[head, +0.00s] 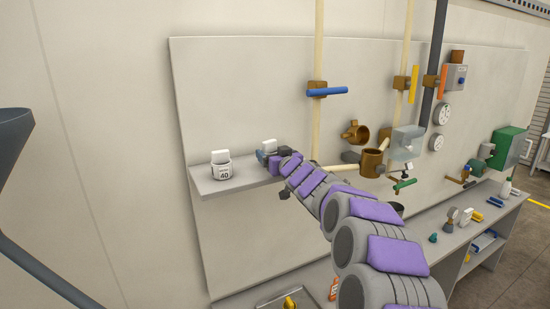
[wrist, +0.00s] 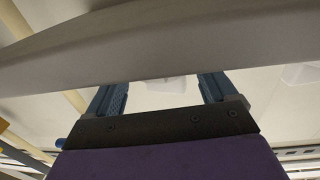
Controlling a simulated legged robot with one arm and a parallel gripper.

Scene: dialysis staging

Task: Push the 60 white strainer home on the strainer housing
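A white strainer with a number 40 label (head: 222,171) stands on the left part of a grey wall shelf (head: 239,178). A second white piece (head: 268,146) shows further right on the shelf, partly hidden by my gripper (head: 263,157); its label cannot be read. In the wrist view my gripper (wrist: 160,90) has its two blue fingers wide apart, with a pale piece (wrist: 173,85) visible beyond the gap. A grey band hides the fingertips there. A brown cup-shaped fitting (head: 372,163) is on the pipework right of the shelf; I cannot tell whether it is the strainer housing.
Another brown open fitting (head: 356,132) is on the wall panel. A blue-handled valve (head: 327,92) sits on the upright pipe above. A clear box (head: 407,142) and a green-handled valve (head: 404,185) lie right of the cup. A lower bench (head: 452,245) holds small parts.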

